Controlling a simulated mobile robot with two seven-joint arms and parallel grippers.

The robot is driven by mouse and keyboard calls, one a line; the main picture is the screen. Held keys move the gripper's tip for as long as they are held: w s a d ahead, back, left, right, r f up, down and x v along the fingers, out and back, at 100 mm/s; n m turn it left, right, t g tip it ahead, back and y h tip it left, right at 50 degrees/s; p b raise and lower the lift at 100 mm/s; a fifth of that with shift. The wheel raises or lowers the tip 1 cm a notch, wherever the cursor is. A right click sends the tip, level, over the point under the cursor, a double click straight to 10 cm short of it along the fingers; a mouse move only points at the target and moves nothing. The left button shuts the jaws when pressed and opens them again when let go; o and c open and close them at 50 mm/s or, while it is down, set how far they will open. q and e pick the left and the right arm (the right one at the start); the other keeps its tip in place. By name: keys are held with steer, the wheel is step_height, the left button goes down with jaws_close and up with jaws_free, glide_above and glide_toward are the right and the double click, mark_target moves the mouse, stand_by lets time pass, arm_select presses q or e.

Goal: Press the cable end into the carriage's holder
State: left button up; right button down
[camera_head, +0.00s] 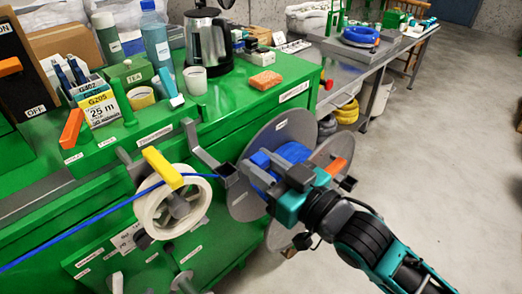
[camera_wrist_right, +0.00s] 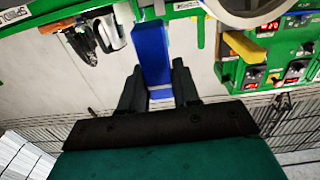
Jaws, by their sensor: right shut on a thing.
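The blue cable (camera_head: 80,228) comes in from the left edge and runs up to a white wheel (camera_head: 172,207) with a yellow lever. Past the wheel it reaches towards a grey reel (camera_head: 243,203) wound with blue cable. My right gripper (camera_head: 262,172) is in front of this reel. In the right wrist view, my right gripper (camera_wrist_right: 158,92) is shut on a blue bar (camera_wrist_right: 151,55), which stands out beyond the fingertips. I cannot tell whether this bar is the cable end. The carriage's holder cannot be made out. My left gripper is not in view.
The green bench (camera_head: 232,118) carries a kettle (camera_head: 207,40), bottles, a white cup (camera_head: 195,80) and an orange sponge (camera_head: 265,80). Grey brackets (camera_head: 203,147) stand out from its front near the reel. Open floor (camera_head: 440,150) lies to the right.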

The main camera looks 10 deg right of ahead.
steer(key=shift+a+r, duration=0.15)
steer(key=shift+a, duration=0.05)
steer(key=shift+w+a, duration=0.2)
steer(key=b+x, duration=0.1)
steer(key=x, duration=0.2)
steer(key=f+b+x, duration=0.1)
steer(key=x, duration=0.2)
steer(key=b+x, duration=0.2)
steer(key=x, duration=0.1)
steer(key=shift+w+a+f, duration=0.1)
steer(key=shift+f, duration=0.2)
stand_by(0.6)
steer(key=shift+p, duration=0.75)
stand_by(1.1)
steer(key=shift+f, duration=0.45)
stand_by(0.5)
steer(key=shift+f+b, duration=1.15)
steer(key=shift+f, duration=0.55)
stand_by(0.5)
